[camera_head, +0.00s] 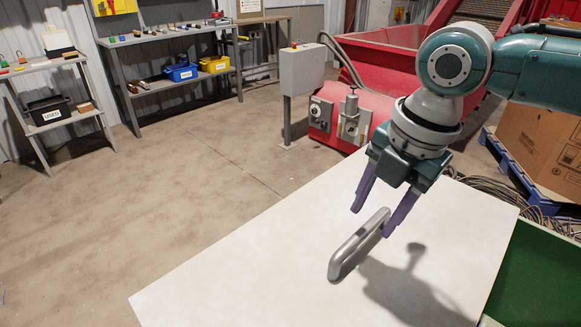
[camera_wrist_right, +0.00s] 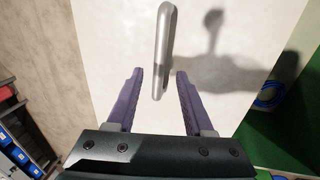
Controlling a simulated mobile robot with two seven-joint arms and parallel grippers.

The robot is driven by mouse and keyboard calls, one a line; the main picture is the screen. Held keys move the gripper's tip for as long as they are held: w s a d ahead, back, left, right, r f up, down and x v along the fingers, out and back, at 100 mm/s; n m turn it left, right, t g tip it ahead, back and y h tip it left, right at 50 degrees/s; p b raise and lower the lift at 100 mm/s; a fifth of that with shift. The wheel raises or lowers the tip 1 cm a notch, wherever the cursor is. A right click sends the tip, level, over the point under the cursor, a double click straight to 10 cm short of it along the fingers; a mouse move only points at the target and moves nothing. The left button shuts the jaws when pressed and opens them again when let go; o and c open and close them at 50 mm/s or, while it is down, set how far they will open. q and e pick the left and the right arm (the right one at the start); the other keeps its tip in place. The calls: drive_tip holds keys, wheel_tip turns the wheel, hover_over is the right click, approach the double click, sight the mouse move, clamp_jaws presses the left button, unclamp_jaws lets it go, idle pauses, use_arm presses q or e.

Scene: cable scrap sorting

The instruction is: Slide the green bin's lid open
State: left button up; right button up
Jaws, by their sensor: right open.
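The lid is a large flat white panel (camera_head: 240,270) across the lower half of the head view, and it also shows in the right wrist view (camera_wrist_right: 105,30). A grey metal bar handle (camera_head: 350,257) stands on it. The green bin (camera_head: 535,275) shows beyond the lid's right edge, partly cut off by the frame. My right gripper (camera_head: 373,222) points down at the handle's far end, with its purple fingers open. In the right wrist view the handle (camera_wrist_right: 162,50) lines up with the gap between the fingers. I cannot tell whether they touch it. My left gripper is out of view.
A red machine (camera_head: 400,60) with a grey control box (camera_head: 302,69) stands behind the lid. A cardboard box (camera_head: 535,140) on a blue pallet (camera_head: 500,160) and loose cables (camera_head: 500,190) lie at the right. Workbenches line the back left. The floor at left is clear.

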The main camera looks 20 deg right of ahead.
sight(365, 230)
drive_tip(key=shift+w+a+f+b, duration=0.1)
drive_tip(key=shift+w+f+b, duration=0.1)
drive_tip(key=shift+f, duration=0.65)
drive_tip(key=shift+w+f+b, duration=0.1)
drive_tip(key=shift+w+f, duration=0.05)
drive_tip(key=shift+f, duration=0.7)
drive_tip(key=shift+c, duration=0.3)
clamp_jaws()
